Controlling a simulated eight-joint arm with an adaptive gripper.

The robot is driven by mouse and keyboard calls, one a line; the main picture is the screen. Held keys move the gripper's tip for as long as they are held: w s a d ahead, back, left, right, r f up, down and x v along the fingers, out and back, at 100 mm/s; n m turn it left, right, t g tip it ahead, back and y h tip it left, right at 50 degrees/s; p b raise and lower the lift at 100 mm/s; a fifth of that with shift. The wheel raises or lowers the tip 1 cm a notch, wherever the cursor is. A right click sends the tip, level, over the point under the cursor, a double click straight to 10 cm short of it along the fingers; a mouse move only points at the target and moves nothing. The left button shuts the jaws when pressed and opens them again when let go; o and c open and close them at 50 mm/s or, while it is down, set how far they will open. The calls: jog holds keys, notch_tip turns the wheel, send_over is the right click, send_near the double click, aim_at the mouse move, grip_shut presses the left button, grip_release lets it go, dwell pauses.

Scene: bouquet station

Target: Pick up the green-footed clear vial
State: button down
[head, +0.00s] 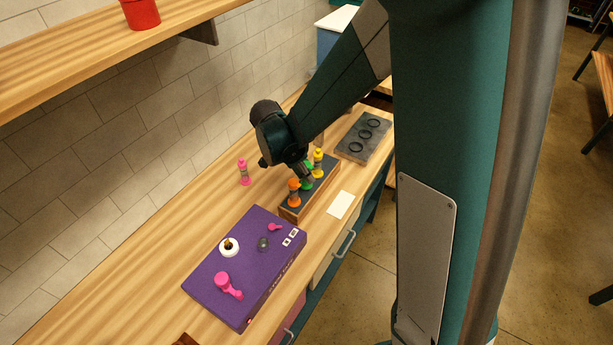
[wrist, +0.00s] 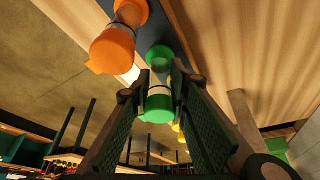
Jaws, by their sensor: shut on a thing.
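The green-footed clear vial (wrist: 160,82) has green ends and a clear middle. In the wrist view it is between the two fingers of my gripper (wrist: 162,92), which is shut on it. In the head view the vial (head: 307,184) shows over the dark-topped wooden rack (head: 289,213), between an orange vial (head: 294,193) and a yellow vial (head: 318,164). My gripper (head: 306,174) comes down on it from above and hides part of it. I cannot tell whether its foot touches the rack.
A pink vial (head: 244,173) stands alone on the bench left of the rack. A purple case (head: 218,267) with pink items lies in front. A grey tray (head: 351,150) with black rings sits behind right. A white card (head: 341,205) lies right of the rack. The tiled wall is left.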

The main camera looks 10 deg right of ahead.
aim_at(307, 164)
jog(key=shift+r, duration=4.4)
jog(key=shift+a, duration=0.15)
